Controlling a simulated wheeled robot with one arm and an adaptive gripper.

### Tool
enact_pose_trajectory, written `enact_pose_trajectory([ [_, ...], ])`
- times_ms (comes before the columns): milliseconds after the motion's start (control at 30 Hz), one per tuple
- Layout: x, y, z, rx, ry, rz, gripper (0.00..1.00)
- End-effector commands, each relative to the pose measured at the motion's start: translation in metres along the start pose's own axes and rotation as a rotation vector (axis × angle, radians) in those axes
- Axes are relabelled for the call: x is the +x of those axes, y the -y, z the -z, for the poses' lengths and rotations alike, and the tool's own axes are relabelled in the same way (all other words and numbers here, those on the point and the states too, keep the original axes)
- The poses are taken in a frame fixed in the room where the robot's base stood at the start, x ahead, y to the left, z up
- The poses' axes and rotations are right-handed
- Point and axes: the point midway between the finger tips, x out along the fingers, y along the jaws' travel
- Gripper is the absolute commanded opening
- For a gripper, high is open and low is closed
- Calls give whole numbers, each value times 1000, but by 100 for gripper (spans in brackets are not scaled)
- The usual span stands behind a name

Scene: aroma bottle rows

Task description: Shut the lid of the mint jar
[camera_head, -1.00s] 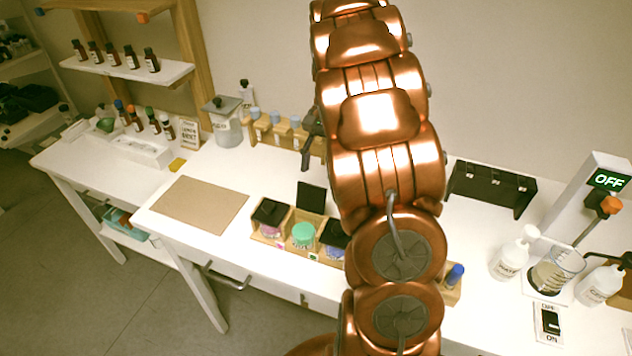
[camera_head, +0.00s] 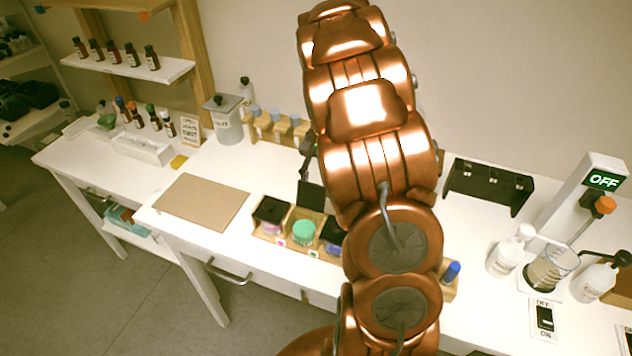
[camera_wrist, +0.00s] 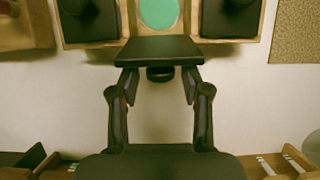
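The mint jar, a jar with a green top (camera_head: 303,231), sits in the middle of a wooden holder (camera_head: 281,243). Its black square lid (camera_head: 311,195) stands raised behind it. In the wrist view the green top (camera_wrist: 158,12) shows beyond the lid (camera_wrist: 158,50), whose dark round knob (camera_wrist: 160,74) faces me. My gripper (camera_wrist: 158,88) is open, with its fingers apart on either side of the knob; I cannot tell whether they touch the lid. In the head view my arm hides most of the gripper; only a dark part shows at the arm's left edge.
Neighbouring jars under black lids (camera_head: 271,210) flank the green one closely. A brown mat (camera_head: 200,203) lies to the left. A wooden rack of blue-capped bottles (camera_head: 275,127) stands behind. A black rack (camera_head: 488,187), white bottles (camera_head: 511,250) and a beaker (camera_head: 549,270) are to the right.

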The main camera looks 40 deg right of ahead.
Motion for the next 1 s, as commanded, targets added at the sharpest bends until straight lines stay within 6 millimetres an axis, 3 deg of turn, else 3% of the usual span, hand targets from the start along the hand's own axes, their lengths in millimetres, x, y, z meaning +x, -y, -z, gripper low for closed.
enact_pose_trajectory([
  [67,0,0,0,0,0,0,36],
  [400,0,0,0,0,0,-1,0],
  [1000,1,0,-1,0,-20,-2,0],
])
